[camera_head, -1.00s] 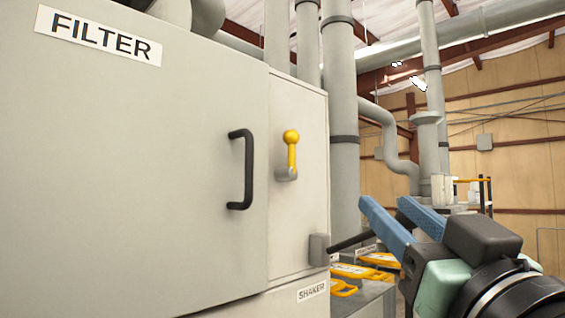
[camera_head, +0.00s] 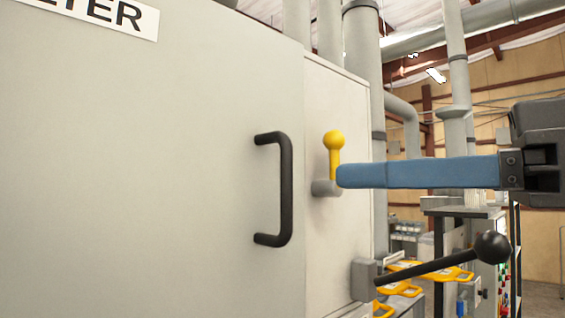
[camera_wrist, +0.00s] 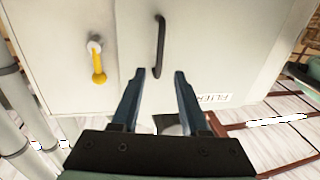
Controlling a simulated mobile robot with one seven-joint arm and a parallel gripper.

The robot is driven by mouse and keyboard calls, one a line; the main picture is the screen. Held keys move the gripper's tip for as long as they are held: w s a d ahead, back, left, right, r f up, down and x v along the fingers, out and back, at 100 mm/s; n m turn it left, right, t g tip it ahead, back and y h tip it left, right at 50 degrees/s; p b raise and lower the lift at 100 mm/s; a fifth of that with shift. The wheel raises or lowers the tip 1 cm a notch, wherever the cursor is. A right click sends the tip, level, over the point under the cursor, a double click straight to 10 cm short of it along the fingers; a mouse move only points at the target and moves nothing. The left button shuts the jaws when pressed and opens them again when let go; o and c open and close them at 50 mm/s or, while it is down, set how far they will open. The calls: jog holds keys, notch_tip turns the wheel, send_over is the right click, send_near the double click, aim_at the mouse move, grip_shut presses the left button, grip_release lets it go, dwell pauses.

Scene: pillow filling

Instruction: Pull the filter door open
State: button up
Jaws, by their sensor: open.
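The filter door (camera_head: 150,150) is a large grey panel and looks closed, its edge flush with the panel to its right. Its black handle (camera_head: 284,190) is a vertical bar near the right edge. In the wrist view the handle (camera_wrist: 159,47) lies ahead of my gripper (camera_wrist: 161,74), roughly in line with the gap between its blue fingers. The fingers are open with nothing between them. In the head view my gripper (camera_head: 340,176) reaches in from the right, one finger overlapping the yellow lever's base. The other finger is not distinct there.
A yellow-knobbed lever (camera_head: 334,155) stands on the panel right of the door. A black rod with a round knob (camera_head: 440,262) sticks out below my gripper. Yellow-handled parts (camera_head: 405,278) and vertical pipes (camera_head: 362,60) are behind.

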aim_at(292, 178)
jog(key=p+x, duration=0.3)
jog(key=x, duration=0.5)
jog(key=shift+r, duration=0.15)
jog(key=shift+w+a+f, duration=0.2)
jog(key=shift+w+a, duration=0.2)
jog(key=shift+a, duration=0.05)
grip_shut()
dwell(0.7)
